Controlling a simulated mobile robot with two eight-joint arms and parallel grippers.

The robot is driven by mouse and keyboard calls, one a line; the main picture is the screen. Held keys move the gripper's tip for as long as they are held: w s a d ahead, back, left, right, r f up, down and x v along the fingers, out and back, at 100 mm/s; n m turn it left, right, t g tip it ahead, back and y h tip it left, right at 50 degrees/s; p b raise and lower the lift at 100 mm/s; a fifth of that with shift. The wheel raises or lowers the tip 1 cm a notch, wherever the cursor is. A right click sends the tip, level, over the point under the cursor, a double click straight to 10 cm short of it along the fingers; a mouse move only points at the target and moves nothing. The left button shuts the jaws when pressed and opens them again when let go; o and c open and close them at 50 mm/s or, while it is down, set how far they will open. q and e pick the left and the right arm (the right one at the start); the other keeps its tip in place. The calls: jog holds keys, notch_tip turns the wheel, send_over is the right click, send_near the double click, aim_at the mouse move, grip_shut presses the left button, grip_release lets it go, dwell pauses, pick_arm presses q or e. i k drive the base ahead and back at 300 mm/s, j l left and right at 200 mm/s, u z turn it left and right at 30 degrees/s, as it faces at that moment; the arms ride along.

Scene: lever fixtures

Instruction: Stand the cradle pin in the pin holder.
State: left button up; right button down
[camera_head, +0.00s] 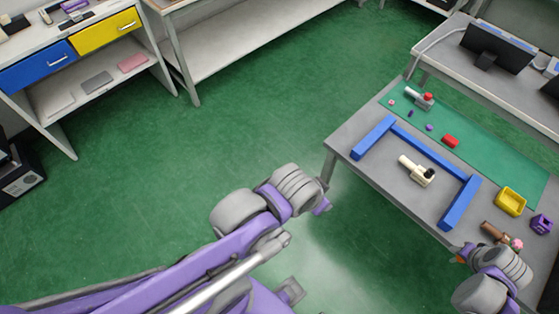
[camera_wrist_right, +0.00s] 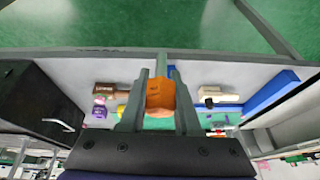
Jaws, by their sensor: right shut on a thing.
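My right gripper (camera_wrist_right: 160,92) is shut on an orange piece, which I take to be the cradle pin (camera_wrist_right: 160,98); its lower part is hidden. In the head view my right gripper (camera_head: 459,256) is at the table's near right corner, with a bit of orange at its tip. A small purple block with an opening, perhaps the pin holder (camera_head: 541,224), stands at the table's right. The brown fixture (camera_head: 493,232) with a pink knob lies between it and my right gripper. My left gripper (camera_head: 321,204) is left of the table over the floor; its jaws are unclear.
A blue U-shaped frame (camera_head: 428,151) surrounds a cream fixture with a black knob (camera_head: 416,171). A yellow tray (camera_head: 510,201) stands near the purple block. A green mat (camera_head: 480,148) bears a red block (camera_head: 451,141) and a grey lever with a red knob (camera_head: 420,97).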

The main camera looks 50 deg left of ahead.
aim_at(537, 225)
jog(key=z, duration=4.45)
jog(key=i+l+z, duration=0.15)
jog(key=i+z, duration=0.35)
jog(key=i, duration=0.1)
